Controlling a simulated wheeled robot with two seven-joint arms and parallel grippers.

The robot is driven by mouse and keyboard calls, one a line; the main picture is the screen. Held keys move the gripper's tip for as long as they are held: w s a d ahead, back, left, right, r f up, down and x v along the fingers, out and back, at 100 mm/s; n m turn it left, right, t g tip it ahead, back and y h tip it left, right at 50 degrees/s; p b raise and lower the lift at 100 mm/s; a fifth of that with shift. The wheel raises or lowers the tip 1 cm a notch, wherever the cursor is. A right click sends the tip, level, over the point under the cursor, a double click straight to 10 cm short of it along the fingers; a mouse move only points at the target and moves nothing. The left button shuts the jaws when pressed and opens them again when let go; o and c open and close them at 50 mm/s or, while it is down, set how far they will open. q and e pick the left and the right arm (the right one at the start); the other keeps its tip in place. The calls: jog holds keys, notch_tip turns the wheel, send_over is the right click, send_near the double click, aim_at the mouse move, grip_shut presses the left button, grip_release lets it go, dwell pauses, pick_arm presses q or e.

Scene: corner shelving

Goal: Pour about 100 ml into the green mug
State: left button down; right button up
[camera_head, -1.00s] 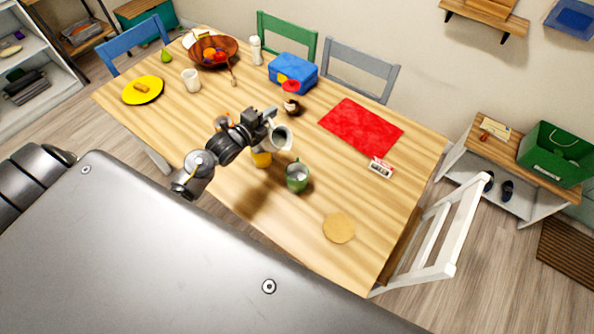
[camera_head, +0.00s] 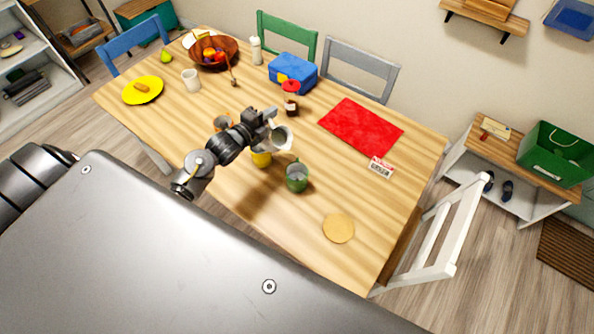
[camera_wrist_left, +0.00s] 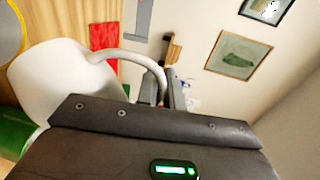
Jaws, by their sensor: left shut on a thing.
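My left gripper (camera_head: 268,118) is shut on the handle of a white jug (camera_head: 284,138) and holds it above the table. The jug is tilted, with its open mouth showing, just above and behind the green mug (camera_head: 297,178). The mug stands upright on the table, apart from the jug. In the left wrist view the white jug (camera_wrist_left: 62,82) fills the left side, its curved handle running into the jaws. A green surface (camera_wrist_left: 14,138), probably the mug, shows below it. I cannot see any stream or the liquid level. My right gripper is out of view.
A yellow mug (camera_head: 261,159) stands close left of the green mug. A red-capped bottle (camera_head: 291,100) stands behind the jug. A round tan coaster (camera_head: 339,228), red mat (camera_head: 361,128) and small labelled box (camera_head: 381,167) lie to the right. The front right of the table is mostly free.

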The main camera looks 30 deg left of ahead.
pick_arm(q)
jog(key=shift+a+f, duration=0.25)
jog(key=shift+w+a+r+n+p, duration=0.2)
jog(key=shift+a+n+p, duration=0.15)
jog(key=shift+a+n, duration=0.05)
jog(key=shift+w+a+r+n+p, duration=0.15)
jog(key=shift+w+a+n+p, duration=0.05)
jog(key=shift+a+n+p, duration=0.2)
jog(key=w+a+f+n+g+h+b, duration=0.1)
jog(key=w+a+f+n+h, duration=0.1)
jog(key=a+n, duration=0.3)
jog(key=shift+f, duration=0.65)
jog(key=shift+d, duration=0.1)
dwell(0.8)
